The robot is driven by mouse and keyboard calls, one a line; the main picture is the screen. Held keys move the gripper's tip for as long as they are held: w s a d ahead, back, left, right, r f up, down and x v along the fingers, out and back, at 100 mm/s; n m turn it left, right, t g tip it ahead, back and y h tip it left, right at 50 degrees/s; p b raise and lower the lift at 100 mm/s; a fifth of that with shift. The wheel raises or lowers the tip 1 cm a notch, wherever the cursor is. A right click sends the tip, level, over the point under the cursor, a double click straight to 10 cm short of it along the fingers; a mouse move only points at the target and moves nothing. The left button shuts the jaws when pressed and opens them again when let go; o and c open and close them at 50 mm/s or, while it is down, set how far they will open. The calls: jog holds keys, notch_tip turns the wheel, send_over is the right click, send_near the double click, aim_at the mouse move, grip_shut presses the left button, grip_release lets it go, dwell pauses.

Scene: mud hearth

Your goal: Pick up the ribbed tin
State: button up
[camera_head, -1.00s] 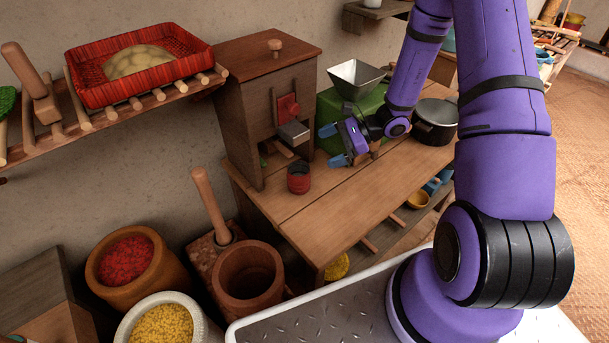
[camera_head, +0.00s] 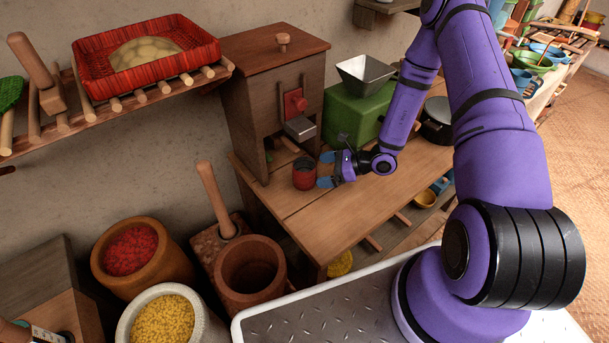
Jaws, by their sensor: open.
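A small red tin with a dark top (camera_head: 304,174) stands upright on the wooden table (camera_head: 345,215), in front of the wooden box mill. It is too small to make out ribs. My gripper (camera_head: 324,171) is just to the right of the tin, low over the table, with its blue fingertips pointing left at it. The jaws are open. The fingertips are at or very near the tin's right side; I cannot tell if they touch or reach around it.
The wooden box mill (camera_head: 259,95) with its metal spout stands close behind the tin. A green machine with a metal hopper (camera_head: 366,76) and a dark pot (camera_head: 437,118) stand to the right. A mortar (camera_head: 250,272) is below the table's left end. The table's front is clear.

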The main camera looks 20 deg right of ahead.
aim_at(313, 173)
jog(key=x, duration=0.4)
jog(key=shift+s+a, duration=0.25)
jog(key=shift+s, duration=0.05)
jog(key=shift+w+a+f, duration=0.15)
jog(key=shift+w+a, duration=0.15)
jog(key=shift+a, duration=0.15)
jog(key=c, duration=0.9)
jog(key=shift+c, duration=0.2)
jog(key=shift+r, duration=0.4)
notch_tip(313, 173, up, 3)
jog(key=shift+f, duration=0.1)
jog(key=s+a, duration=0.1)
jog(key=s, duration=0.4)
jog(key=s+a+r, duration=0.1)
jog(key=s+a, duration=0.1)
jog(key=s, duration=0.3)
jog(key=s+a, duration=0.2)
jog(key=s, duration=0.3)
jog(key=shift+a+r, duration=0.15)
jog(key=shift+r, duration=0.05)
